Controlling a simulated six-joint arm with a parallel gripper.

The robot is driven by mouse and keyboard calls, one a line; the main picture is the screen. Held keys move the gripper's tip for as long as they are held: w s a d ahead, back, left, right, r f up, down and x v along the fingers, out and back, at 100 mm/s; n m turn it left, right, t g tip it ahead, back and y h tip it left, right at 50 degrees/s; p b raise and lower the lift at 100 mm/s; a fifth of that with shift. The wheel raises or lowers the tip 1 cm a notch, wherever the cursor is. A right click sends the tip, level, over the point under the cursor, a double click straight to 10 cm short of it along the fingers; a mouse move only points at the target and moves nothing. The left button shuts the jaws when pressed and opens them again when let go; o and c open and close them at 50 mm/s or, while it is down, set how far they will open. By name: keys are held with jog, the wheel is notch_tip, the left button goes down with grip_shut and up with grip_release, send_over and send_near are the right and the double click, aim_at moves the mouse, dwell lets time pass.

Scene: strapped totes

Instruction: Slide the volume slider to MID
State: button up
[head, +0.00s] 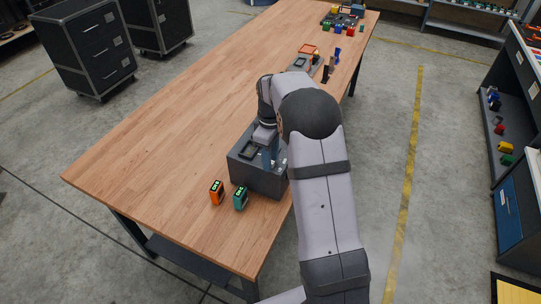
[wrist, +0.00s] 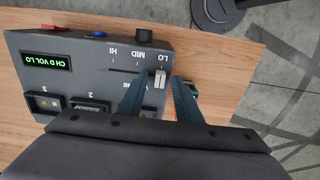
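The grey control box (head: 240,170) stands on the wooden table, and its panel (wrist: 90,75) shows upside down in the wrist view. The volume slider's pale knob (wrist: 160,79) sits at the LO end of its slot, with MID and HI marked further left. The green display (wrist: 46,62) reads "CH D VOL LO". My gripper (wrist: 163,76) has its two blue fingers apart, one on each side of the knob; I cannot tell whether they touch it. In the head view my gripper (head: 270,158) is over the box, with the slider hidden.
An orange device (head: 217,192) and a teal device (head: 240,198) stand on the table (head: 150,160) in front of the box. More objects stand along the table's far end; the left of the table is clear.

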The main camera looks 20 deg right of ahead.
jog(key=shift+f, duration=0.1)
grip_shut()
jog(key=shift+w+d+p, duration=0.75)
jog(key=shift+w+d, duration=0.65)
jog(key=shift+w, duration=0.1)
grip_release()
notch_tip(320, 180, up, 8)
jog(key=b, duration=0.3)
jog(key=shift+f, duration=0.25)
jog(key=shift+s, duration=0.1)
